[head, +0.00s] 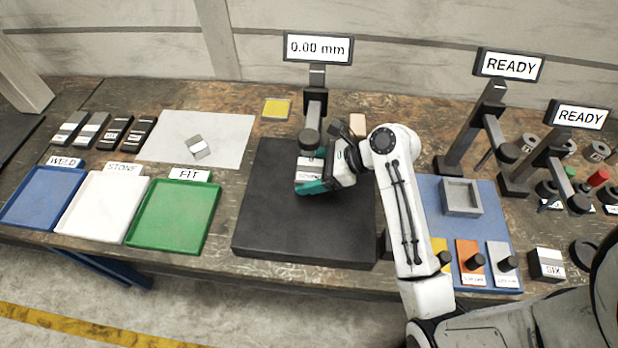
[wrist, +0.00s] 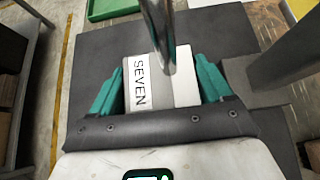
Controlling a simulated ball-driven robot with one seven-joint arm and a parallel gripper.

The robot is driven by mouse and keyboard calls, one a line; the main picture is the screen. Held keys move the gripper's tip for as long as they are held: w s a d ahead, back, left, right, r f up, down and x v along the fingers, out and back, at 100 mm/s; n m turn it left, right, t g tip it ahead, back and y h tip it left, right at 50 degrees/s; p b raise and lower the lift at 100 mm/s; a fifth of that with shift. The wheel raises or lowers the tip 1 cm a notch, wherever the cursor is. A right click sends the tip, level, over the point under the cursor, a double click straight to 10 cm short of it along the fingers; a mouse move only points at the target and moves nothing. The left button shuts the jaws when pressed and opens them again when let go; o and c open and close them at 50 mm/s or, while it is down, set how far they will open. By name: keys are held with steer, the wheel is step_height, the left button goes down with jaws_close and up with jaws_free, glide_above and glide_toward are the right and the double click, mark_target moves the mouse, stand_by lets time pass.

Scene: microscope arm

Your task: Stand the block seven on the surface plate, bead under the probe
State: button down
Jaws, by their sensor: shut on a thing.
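The block seven (head: 309,170) is held by my gripper (head: 322,180) over the black surface plate (head: 300,235). In the wrist view, the block (wrist: 141,85), lettered SEVEN, sits between my teal fingers (wrist: 165,90). The probe (head: 309,140) hangs from a dark stand close above the block. In the wrist view, the metal probe (wrist: 163,35) crosses in front of the block's middle and hides part of it. I cannot make out the bead. I cannot tell whether the block touches the plate. The probe's display (head: 318,48) reads 0.00 mm.
Blue WELD (head: 40,196), white STONE (head: 103,208) and green FIT (head: 172,215) trays lie at left. A pale sheet (head: 225,140) bears a small grey block (head: 198,147). Two READY stands (head: 508,64) are at right. The plate's front is clear.

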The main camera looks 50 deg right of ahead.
mark_target(310, 180)
steer(key=shift+f, duration=1.6)
jaws_free()
steer(key=shift+f, duration=0.15)
steer(key=v, duration=1.2)
